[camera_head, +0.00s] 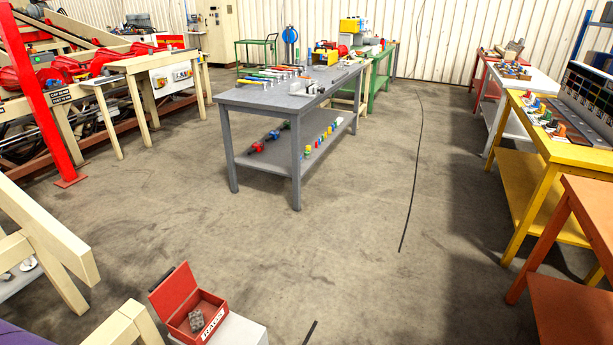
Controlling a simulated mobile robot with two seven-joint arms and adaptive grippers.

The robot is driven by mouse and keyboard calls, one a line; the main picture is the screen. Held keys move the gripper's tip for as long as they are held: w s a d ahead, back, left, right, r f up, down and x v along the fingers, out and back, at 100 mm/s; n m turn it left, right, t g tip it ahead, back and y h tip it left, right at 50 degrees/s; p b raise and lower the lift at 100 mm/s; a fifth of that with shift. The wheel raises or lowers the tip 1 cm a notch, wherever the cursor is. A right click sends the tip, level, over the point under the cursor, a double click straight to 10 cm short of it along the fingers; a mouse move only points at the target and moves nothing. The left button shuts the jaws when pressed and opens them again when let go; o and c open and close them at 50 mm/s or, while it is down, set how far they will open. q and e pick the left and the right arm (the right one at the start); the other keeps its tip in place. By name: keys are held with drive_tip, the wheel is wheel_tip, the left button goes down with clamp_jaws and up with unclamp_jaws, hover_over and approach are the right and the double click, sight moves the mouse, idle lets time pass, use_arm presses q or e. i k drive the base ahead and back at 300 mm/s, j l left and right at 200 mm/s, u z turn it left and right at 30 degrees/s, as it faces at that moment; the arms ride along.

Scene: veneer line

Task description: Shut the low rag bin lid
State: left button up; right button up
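The low rag bin (204,326) is a small red box at the bottom left of the head view, with white lettering on its front. Its red lid (174,291) stands open, tilted up at the left side, with a dark strip along its top edge. A grey crumpled rag (196,320) lies inside. The bin sits on a white block (243,333), which is cut off by the lower edge. Neither of my grippers shows in this view.
Cream beams (45,235) stand left of the bin. A grey workbench (262,98) with small tools stands in the middle. Yellow (578,152) and orange (597,190) tables line the right. A dark cable (420,150) lies on the otherwise clear floor between.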

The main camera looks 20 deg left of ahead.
sight(172, 289)
drive_tip(key=i+l+z, duration=0.15)
drive_tip(key=i, duration=1.15)
drive_tip(key=i+u, duration=0.25)
drive_tip(key=i, duration=0.5)
drive_tip(key=i+l+u, duration=0.1)
drive_tip(key=i+u, duration=0.15)
drive_tip(key=i, duration=0.5)
drive_tip(key=i+j+u, duration=0.1)
drive_tip(key=i+u, duration=0.6)
drive_tip(key=u, duration=0.2)
drive_tip(key=i+l+u, duration=0.1)
drive_tip(key=i+u, duration=0.35)
drive_tip(key=i+j+u, duration=0.15)
drive_tip(key=i+u, duration=1.15)
drive_tip(key=i, duration=0.6)
drive_tip(key=i+l+u, duration=0.2)
drive_tip(key=i, duration=0.55)
drive_tip(key=i+j+u, duration=0.15)
drive_tip(key=i+u, duration=0.25)
drive_tip(key=i, duration=0.2)
drive_tip(key=i+u, duration=0.4)
drive_tip(key=i, duration=0.2)
drive_tip(key=i+z, duration=0.1)
drive_tip(key=z, duration=3.25)
